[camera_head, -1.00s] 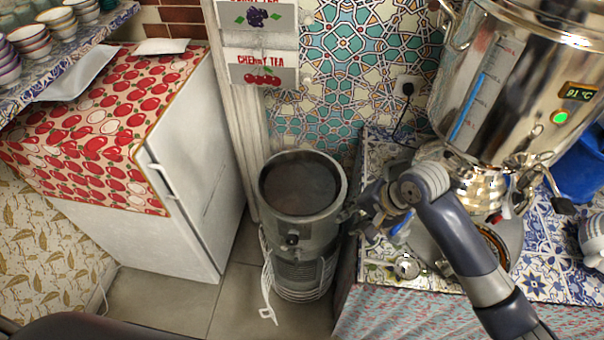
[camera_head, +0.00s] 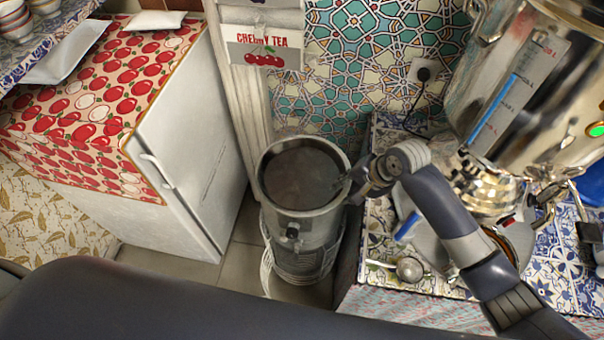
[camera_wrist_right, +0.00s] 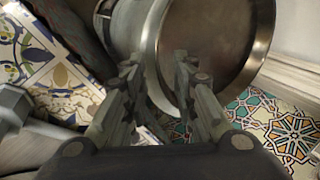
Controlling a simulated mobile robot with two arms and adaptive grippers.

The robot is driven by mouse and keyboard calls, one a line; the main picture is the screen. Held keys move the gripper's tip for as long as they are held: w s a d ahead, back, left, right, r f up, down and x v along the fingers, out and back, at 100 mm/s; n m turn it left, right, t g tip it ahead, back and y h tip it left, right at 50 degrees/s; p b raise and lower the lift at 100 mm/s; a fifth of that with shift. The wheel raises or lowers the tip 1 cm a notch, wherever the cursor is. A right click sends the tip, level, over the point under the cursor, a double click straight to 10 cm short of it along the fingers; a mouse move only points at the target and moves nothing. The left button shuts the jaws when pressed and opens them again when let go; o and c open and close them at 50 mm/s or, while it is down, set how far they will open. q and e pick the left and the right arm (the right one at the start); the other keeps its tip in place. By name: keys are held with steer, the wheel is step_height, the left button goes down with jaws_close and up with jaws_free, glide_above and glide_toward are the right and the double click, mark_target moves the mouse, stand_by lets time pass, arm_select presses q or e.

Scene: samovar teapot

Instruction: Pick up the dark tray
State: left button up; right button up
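A dark brown round surface (camera_head: 300,178), which I take to be the dark tray, lies inside the grey rim on top of a metal cylinder (camera_head: 305,225). I cannot tell whether it is a separate piece. In the right wrist view the dark disc (camera_wrist_right: 218,40) and its pale metal rim fill the upper middle. My right gripper (camera_head: 352,180) is at the right edge of the rim. In the right wrist view the gripper (camera_wrist_right: 158,70) has its fingers apart, with part of the rim showing between and beyond them. Contact is unclear. My left gripper is out of view.
A white fridge (camera_head: 190,150) with a cherry-patterned cover stands left of the cylinder. A white tray (camera_head: 62,55) lies on that cover. A tiled counter (camera_head: 540,255) at right bears a large samovar (camera_head: 520,90) and a metal ladle (camera_head: 410,268). Tiled wall lies behind.

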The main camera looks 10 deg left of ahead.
mark_target(337, 194)
steer(key=x, duration=0.4)
steer(key=shift+s, duration=0.1)
steer(key=shift+f, duration=0.15)
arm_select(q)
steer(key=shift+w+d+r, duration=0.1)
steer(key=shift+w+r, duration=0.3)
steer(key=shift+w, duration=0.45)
arm_select(e)
jaws_close()
